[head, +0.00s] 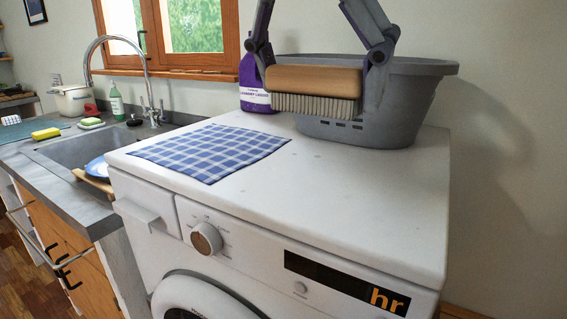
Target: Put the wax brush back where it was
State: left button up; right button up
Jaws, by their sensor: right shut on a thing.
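The brush (315,92), with a wooden back and pale bristles pointing down, is in my right gripper (319,78). The gripper comes in from the top and is shut on the two ends of the wooden back. The brush appears above the white washing machine top (345,190), in front of the grey tub; its exact height is hard to tell. A blue checked cloth (212,151) lies flat on the machine's left part, with nothing on it. My left gripper is not in view.
A grey tub (415,100) and a purple laundry liquid bottle (254,90) stand at the machine's back. The machine top's front right is clear. To the left are a sink (85,150), tap (146,75), yellow sponge (46,134) and blue plate (98,167).

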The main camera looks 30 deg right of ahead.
jog(key=w+f, duration=0.4)
jog(key=w, duration=0.5)
send_over(273, 170)
jog(key=s+a, duration=0.1)
jog(key=s, duration=0.1)
jog(key=f, duration=0.4)
jog(key=shift+w+a+f, duration=0.1)
jog(key=shift+a+f, duration=0.1)
jog(key=shift+f, duration=0.15)
jog(key=shift+w+f, duration=0.2)
jog(key=shift+f, duration=0.05)
jog(key=shift+w+f, duration=0.15)
jog(key=shift+f, duration=0.75)
jog(key=shift+w+f, duration=0.15)
jog(key=shift+f, duration=0.75)
jog(key=shift+f, duration=0.1)
jog(key=o, duration=1)
jog(key=shift+f, duration=0.1)
jog(key=shift+o, duration=0.2)
